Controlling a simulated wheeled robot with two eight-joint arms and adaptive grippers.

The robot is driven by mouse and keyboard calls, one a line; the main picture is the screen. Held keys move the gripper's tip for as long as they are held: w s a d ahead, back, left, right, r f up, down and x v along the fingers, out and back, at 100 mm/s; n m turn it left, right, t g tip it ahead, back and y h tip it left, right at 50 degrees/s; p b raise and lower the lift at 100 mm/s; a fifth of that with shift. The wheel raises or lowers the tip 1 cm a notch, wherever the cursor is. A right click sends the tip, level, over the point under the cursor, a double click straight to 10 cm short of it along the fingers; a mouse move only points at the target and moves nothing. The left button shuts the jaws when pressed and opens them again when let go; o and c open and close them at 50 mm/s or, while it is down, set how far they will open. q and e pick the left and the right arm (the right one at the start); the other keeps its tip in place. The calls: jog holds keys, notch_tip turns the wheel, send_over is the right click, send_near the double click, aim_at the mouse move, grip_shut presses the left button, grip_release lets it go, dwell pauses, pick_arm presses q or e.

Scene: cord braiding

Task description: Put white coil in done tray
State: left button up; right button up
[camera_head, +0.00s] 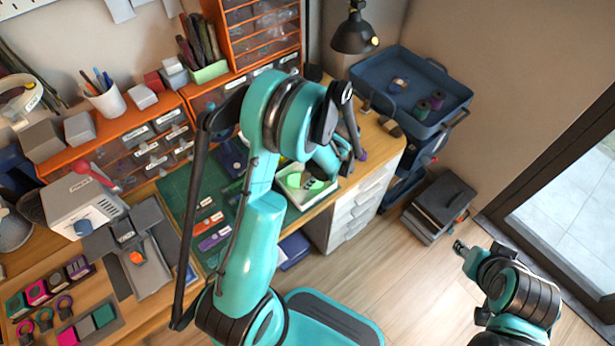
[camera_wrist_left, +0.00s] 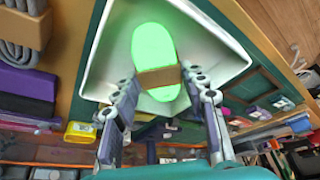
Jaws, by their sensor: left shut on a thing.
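An oval coil with a brown band (camera_wrist_left: 160,77) looks bright green in the left wrist view, not white. It lies inside a white tray (camera_wrist_left: 105,62), within its raised walls. My left gripper (camera_wrist_left: 160,84) is shut on the coil, a finger on each side of the band. In the head view the green coil (camera_head: 303,181) shows in the white tray (camera_head: 297,203) at the bench's right end, partly hidden by my left gripper (camera_head: 326,168). My right gripper (camera_head: 461,247) is over the floor, away from the bench; its jaws are too small to read.
A green cutting mat (camera_head: 178,192) with coloured labelled pieces lies left of the tray. Orange drawer units (camera_head: 140,120) stand behind. A blue trolley (camera_head: 425,75) with spools and a black lamp (camera_head: 354,35) stand at the back right. The floor at the right has free room.

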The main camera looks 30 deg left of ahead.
pick_arm(q)
jog(key=o, duration=1.3)
jog(key=shift+f, duration=0.1)
jog(key=shift+c, duration=0.2)
jog(key=shift+r+p, duration=0.25)
jog(key=shift+p, duration=0.05)
jog(key=p+v, duration=0.4)
jog(key=v, duration=0.7)
jog(key=s+d+r+m+t+h, duration=0.2)
jog(key=s+r+m, duration=0.4)
jog(key=m, duration=0.5)
jog(key=s+d+r+m+t+h, duration=0.2)
jog(key=s+d+r+m+t, duration=0.2)
jog(key=r+m, duration=0.5)
jog(key=shift+s+d+r+m+t, duration=0.2)
jog(key=shift+s+r+m+t, duration=0.05)
jog(key=shift+s+m+t, duration=1.05)
jog(key=shift+s, duration=0.1)
